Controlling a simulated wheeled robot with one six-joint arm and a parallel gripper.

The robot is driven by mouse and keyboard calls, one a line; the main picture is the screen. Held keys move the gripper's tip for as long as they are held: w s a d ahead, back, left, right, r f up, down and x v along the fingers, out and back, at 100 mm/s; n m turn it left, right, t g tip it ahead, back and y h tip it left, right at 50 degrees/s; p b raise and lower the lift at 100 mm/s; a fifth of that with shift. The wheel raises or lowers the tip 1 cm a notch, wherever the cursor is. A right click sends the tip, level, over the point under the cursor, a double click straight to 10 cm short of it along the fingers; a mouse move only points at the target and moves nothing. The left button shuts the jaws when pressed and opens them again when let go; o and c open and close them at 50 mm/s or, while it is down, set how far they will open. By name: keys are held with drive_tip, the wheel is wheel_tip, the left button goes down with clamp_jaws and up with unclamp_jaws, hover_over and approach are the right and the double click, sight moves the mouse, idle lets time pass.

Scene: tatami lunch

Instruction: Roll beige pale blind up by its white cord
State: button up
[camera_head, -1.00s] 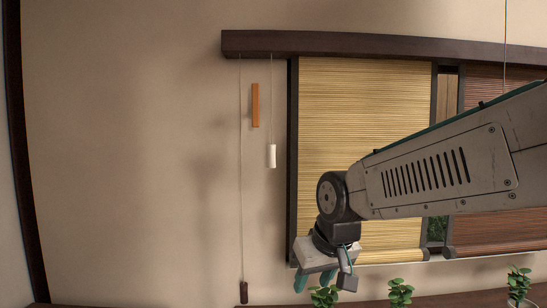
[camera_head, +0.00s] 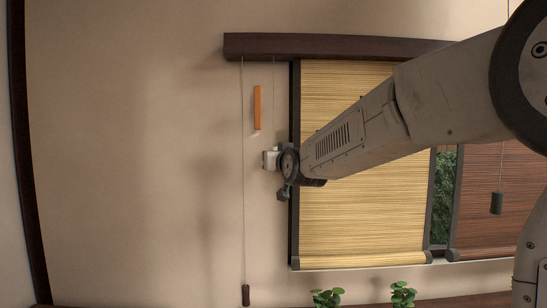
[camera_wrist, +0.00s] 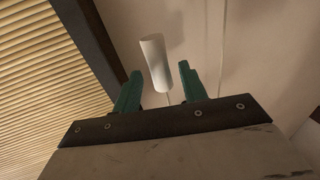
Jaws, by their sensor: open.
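The beige blind (camera_head: 345,215) hangs down over the window nearly to the sill. It also shows in the wrist view (camera_wrist: 40,75). Its white cord (camera_head: 274,100) drops from the dark headrail left of the blind. In the wrist view the white cord handle (camera_wrist: 154,62) hangs ahead of my gripper (camera_wrist: 160,68), between the lines of the two green fingers. The fingers are apart, and neither is seen touching it. In the head view my gripper (camera_head: 270,160) is at the handle's height by the blind's left edge, hiding most or all of the handle.
An orange wooden strip (camera_head: 257,107) is on the wall above my gripper. A second cord (camera_head: 243,200) with a dark end weight hangs to the left. A reddish-brown blind (camera_head: 485,180) with a dark pull is at right. Plants (camera_head: 327,298) stand below. The left wall is bare.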

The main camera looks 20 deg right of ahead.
drive_tip(key=shift+w, duration=1.45)
